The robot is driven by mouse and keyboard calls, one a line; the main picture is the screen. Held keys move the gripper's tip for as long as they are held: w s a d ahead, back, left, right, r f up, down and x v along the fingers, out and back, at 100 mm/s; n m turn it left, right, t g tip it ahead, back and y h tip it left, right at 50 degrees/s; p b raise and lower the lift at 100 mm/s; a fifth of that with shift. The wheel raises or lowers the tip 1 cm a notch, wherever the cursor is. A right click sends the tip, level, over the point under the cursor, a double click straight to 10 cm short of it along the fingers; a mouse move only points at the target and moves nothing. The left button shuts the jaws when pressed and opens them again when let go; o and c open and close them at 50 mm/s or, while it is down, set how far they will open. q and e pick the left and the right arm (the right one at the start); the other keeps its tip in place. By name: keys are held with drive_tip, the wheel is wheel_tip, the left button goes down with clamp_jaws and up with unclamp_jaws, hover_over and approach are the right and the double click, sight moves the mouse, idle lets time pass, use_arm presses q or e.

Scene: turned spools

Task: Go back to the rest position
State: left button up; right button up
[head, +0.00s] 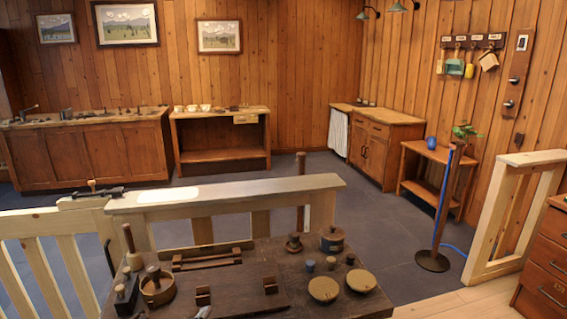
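Neither of my grippers shows in the head view, so I cannot see whether they are open or shut. A dark wooden workbench (235,290) stands close in front of me. On its right half are two round, light-topped pieces (324,289), a lidded round pot (332,239), a small turned piece (294,243) and a small blue cup (309,265). On its left are a round wooden container (157,287) and a dark block with a handle (126,291). A slatted wooden rack (207,259) lies near the back edge.
A pale wooden railing (230,192) runs behind the bench. A dark post on a round base (433,262) holds a blue rope at the right. A pale gate frame (512,215) and a drawer cabinet (546,265) stand farther right.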

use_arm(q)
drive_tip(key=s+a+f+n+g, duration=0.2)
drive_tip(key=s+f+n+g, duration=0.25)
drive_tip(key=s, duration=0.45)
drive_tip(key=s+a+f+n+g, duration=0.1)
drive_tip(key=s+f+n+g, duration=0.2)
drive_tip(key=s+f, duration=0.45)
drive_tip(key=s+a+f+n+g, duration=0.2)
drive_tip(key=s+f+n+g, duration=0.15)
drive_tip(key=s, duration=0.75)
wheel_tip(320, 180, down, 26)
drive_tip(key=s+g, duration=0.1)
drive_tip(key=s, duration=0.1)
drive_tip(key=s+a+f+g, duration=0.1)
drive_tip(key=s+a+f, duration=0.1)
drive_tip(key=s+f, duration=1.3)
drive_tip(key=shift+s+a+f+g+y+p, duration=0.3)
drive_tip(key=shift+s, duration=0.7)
